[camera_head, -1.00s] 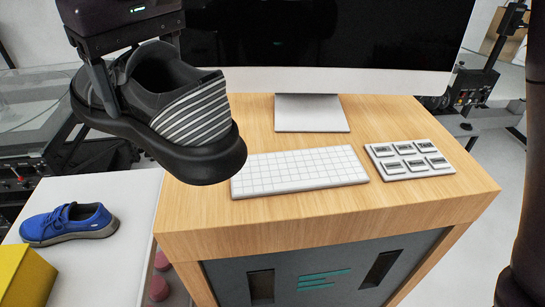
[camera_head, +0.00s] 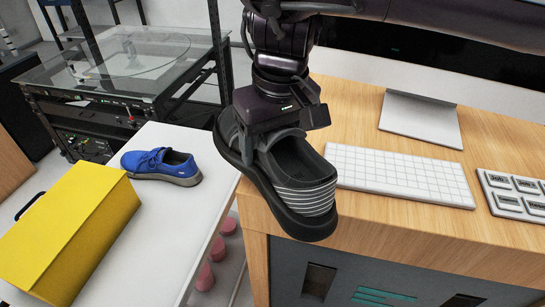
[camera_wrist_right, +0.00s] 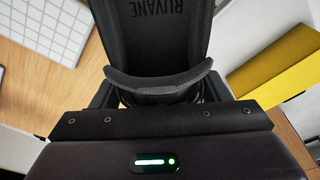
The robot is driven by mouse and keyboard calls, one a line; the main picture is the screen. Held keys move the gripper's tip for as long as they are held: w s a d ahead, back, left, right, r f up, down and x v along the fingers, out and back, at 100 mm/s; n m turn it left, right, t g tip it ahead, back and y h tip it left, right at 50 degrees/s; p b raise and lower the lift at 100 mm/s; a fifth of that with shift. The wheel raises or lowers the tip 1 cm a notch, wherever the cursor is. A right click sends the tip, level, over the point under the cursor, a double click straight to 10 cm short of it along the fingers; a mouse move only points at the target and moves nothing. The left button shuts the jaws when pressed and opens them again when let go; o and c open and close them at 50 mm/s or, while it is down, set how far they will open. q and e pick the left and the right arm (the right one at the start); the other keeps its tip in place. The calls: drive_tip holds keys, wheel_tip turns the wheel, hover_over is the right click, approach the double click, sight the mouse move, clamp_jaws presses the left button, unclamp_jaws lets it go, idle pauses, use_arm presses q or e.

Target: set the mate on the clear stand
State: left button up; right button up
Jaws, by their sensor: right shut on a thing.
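A black shoe (camera_head: 300,197) with a grey-and-white striped heel hangs in my right gripper (camera_head: 258,140). The gripper is shut on it and holds it above the left edge of the wooden desk. In the right wrist view the shoe's dark insole (camera_wrist_right: 155,35) fills the top middle and hides the fingertips. A blue shoe (camera_head: 160,163) with a grey sole sits on the white table (camera_head: 160,225) at left. A clear-topped stand (camera_head: 75,75) with a faint round disc is at the back left; its top looks bare. My left gripper is not in view.
A yellow box (camera_head: 85,225) with a black handle stands at the front of the white table. A keyboard (camera_head: 400,175), a button pad (camera_head: 515,195) and a monitor stand foot (camera_head: 420,118) are on the wooden desk (camera_head: 420,230). A dark upright post (camera_head: 216,60) rises beside the clear stand.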

drive_tip(key=shift+f, duration=1.8)
drive_tip(key=o, duration=1.3)
drive_tip(key=shift+c, duration=0.2)
